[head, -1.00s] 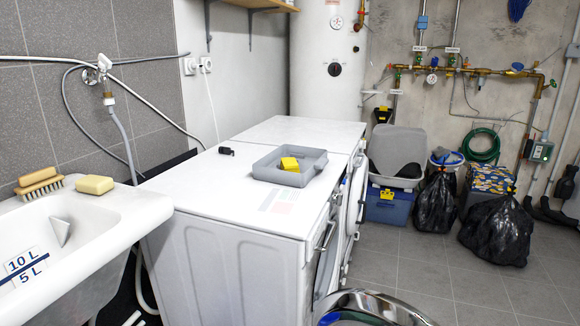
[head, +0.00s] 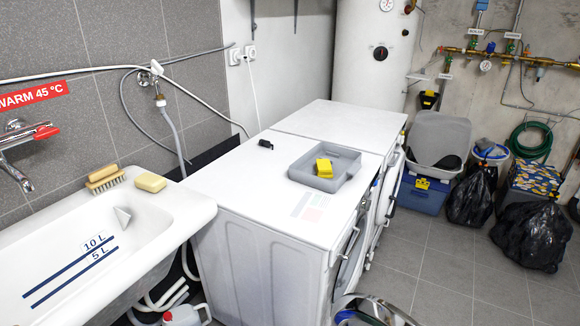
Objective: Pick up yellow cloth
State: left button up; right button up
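A small folded yellow cloth (head: 324,168) appears to be the yellow item in the grey tray (head: 297,173). The tray stands on top of the front white washing machine (head: 265,205). Another yellowish block, which looks like a sponge or soap (head: 151,182), lies on the sink's back rim beside a wooden brush (head: 104,179). Neither of my grippers is in view.
The white sink (head: 150,222) is at left, close to the machine. Black bags (head: 470,199) and a blue crate (head: 422,197) stand at right. Grey floor (head: 430,262) is clear between.

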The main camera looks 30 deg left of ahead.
aim_at(324, 169)
jog(key=i+l+u, duration=0.1)
jog(key=l+u, duration=0.15)
jog(key=u, duration=0.15)
jog(key=l+u, duration=0.4)
jog(key=i+l+u, duration=0.1)
jog(key=l+u, duration=0.15)
jog(key=u, duration=0.15)
jog(key=l+u, duration=0.2)
jog(key=l, duration=0.5)
jog(key=l+u, duration=0.2)
jog(key=l, duration=0.5)
jog(key=k+l+u, duration=0.2)
jog(key=l, duration=0.5)
jog(key=l+u, duration=1.05)
jog(key=u, duration=0.15)
jog(key=k+l+u, duration=0.1)
jog(key=l+u, duration=0.3)
jog(key=i+l+u, duration=0.15)
jog(key=l+u, duration=0.25)
jog(key=l, duration=0.15)
jog(key=l+u, duration=0.45)
jog(key=l, duration=0.15)
